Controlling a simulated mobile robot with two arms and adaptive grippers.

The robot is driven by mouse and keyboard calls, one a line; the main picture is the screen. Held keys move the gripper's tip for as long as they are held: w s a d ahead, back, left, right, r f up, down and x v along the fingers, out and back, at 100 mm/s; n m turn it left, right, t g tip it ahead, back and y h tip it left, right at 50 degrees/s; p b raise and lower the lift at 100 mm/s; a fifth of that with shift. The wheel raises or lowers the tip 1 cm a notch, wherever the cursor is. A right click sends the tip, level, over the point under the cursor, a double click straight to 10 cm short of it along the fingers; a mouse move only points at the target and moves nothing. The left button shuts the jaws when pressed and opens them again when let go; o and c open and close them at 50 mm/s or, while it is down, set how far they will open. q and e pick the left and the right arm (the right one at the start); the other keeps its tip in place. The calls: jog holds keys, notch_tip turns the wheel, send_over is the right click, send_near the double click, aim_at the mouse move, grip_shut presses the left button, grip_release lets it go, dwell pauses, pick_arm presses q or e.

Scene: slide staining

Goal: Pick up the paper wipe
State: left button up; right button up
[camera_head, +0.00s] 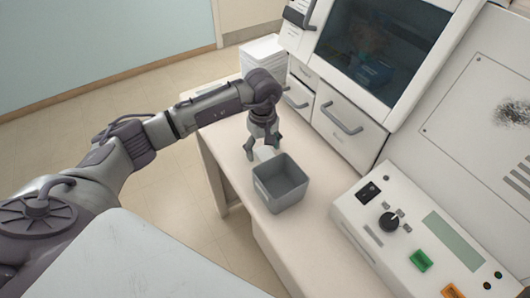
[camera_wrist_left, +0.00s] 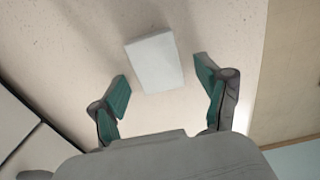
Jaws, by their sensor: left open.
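The paper wipe is a small pale rectangle (camera_wrist_left: 154,62) lying flat on the table in the left wrist view. In the head view a bit of the white wipe (camera_head: 264,153) shows under my left gripper, beside the grey bin. My left gripper (camera_head: 263,151) is open and points down over the wipe. In the left wrist view its two green-padded fingers (camera_wrist_left: 162,85) stand apart, one on each side of the wipe's near end, with nothing held between them. I cannot tell the exact height of the fingertips above the table. My right gripper is not in view.
A grey open bin (camera_head: 281,183) stands close by on the table (camera_head: 225,150). A control box (camera_head: 412,240) with a knob and coloured buttons is at the right. A large white machine (camera_head: 345,130) with drawers stands behind. A white stack (camera_head: 262,52) is at the back.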

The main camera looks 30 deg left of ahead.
aim_at(263, 151)
pick_arm(q)
jog(key=c, duration=0.6)
jog(key=shift+c, duration=0.9)
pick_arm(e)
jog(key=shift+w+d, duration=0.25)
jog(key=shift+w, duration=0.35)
pick_arm(q)
jog(key=shift+r, duration=0.1)
notch_tip(263, 151, up, 10)
jog(key=b, duration=0.3)
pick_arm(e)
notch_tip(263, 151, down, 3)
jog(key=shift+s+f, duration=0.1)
